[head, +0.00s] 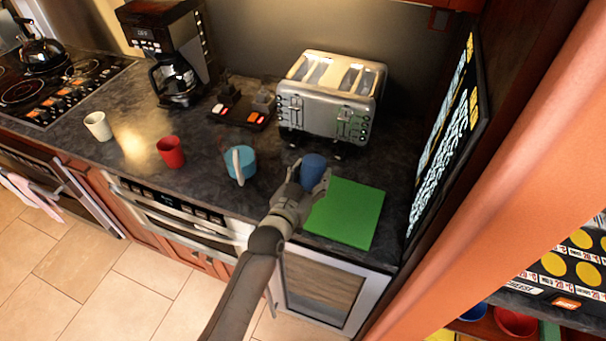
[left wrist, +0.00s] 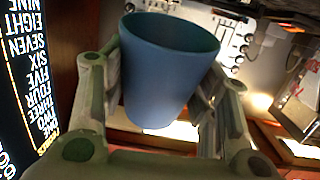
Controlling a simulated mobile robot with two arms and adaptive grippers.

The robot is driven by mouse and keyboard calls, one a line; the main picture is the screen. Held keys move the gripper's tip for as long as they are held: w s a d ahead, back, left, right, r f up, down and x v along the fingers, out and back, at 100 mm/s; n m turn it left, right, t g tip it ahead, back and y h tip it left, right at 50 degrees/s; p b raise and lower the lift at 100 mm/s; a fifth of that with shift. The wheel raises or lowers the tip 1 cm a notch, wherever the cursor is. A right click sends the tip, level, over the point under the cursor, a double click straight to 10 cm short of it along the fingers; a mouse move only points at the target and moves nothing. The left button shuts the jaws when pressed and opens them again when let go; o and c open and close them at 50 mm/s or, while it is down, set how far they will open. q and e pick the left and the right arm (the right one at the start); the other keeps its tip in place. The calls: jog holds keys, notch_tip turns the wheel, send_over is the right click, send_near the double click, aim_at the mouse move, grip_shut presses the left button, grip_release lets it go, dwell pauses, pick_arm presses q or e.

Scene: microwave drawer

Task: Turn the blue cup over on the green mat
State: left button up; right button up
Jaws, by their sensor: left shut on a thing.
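My left gripper (head: 308,180) is shut on the blue cup (head: 313,166), with a finger on either side. The cup is at the left edge of the green mat (head: 345,213); whether it touches the mat or hangs above it I cannot tell. In the head view its top looks plain blue, with no open mouth showing. In the left wrist view, where the wall lettering is upside down, the cup (left wrist: 160,75) sits between the fingers (left wrist: 155,115) with its wide open mouth toward the picture's top, so it appears mouth down. My right gripper is not in view.
A toaster (head: 325,115) stands behind the mat. A teal mug (head: 241,166), a red cup (head: 171,152) and a white cup (head: 97,126) stand to the left. A lettered board (head: 450,135) bounds the right side. Most of the mat is bare.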

aim_at(311, 187)
pick_arm(q)
jog(key=shift+r, duration=0.1)
jog(key=shift+f+b, duration=0.4)
jog(key=shift+f, duration=0.5)
notch_tip(311, 187, down, 2)
jog(key=shift+f+b, duration=0.25)
jog(key=shift+b, duration=0.65)
jog(key=shift+f+b, duration=0.65)
jog(key=shift+f, duration=0.25)
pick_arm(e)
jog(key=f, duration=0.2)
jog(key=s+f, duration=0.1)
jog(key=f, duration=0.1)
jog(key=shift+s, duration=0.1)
pick_arm(q)
jog(key=o, duration=1.1)
